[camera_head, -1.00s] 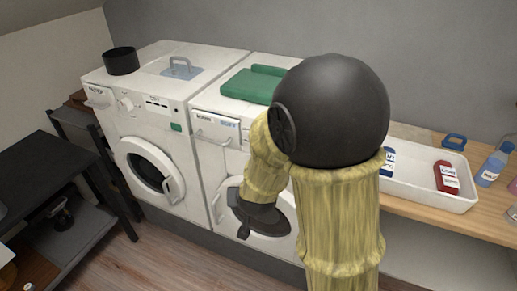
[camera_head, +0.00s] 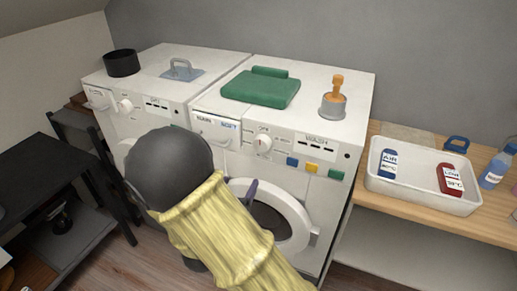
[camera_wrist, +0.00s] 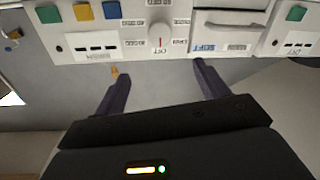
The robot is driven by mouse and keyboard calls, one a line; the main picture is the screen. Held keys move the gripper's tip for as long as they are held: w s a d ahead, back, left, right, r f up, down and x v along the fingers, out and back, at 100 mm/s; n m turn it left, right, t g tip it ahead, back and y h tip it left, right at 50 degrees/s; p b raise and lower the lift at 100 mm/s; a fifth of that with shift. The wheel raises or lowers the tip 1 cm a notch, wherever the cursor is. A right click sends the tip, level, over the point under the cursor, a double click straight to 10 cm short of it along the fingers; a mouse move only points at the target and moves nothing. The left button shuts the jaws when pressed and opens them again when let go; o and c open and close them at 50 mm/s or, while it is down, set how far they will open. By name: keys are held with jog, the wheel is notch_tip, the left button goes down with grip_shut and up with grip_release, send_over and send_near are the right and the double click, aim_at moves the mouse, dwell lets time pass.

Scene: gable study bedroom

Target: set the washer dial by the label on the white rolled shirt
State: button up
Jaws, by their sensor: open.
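The washer (camera_head: 318,150), marked WASH, is the right of two white machines. Its round white dial (camera_head: 262,143) sits on the front panel beside the drawer. In the wrist view the dial (camera_wrist: 160,36) has a red mark and is ringed by small printed labels, upside down, with OFF on the near side. My gripper (camera_wrist: 160,70) is open and empty, its dark fingers apart and short of the panel, the dial between them in line. In the head view only one finger (camera_head: 251,188) shows past my arm. I cannot make out a white rolled shirt in either view.
A folded green cloth (camera_head: 262,87) and a grey pot with an orange handle (camera_head: 333,100) stand on the washer. A white tray (camera_head: 422,199) with a blue and a red labelled item is on the right shelf. The left machine (camera_head: 160,83) carries a black pot (camera_head: 121,63).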

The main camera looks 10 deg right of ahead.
aim_at(260, 145)
jog(key=p+x, duration=0.3)
jog(key=x, duration=1.4)
jog(key=shift+w+d+p, duration=0.2)
jog(key=shift+p, duration=0.2)
jog(key=shift+c, duration=0.2)
jog(key=c, duration=0.9)
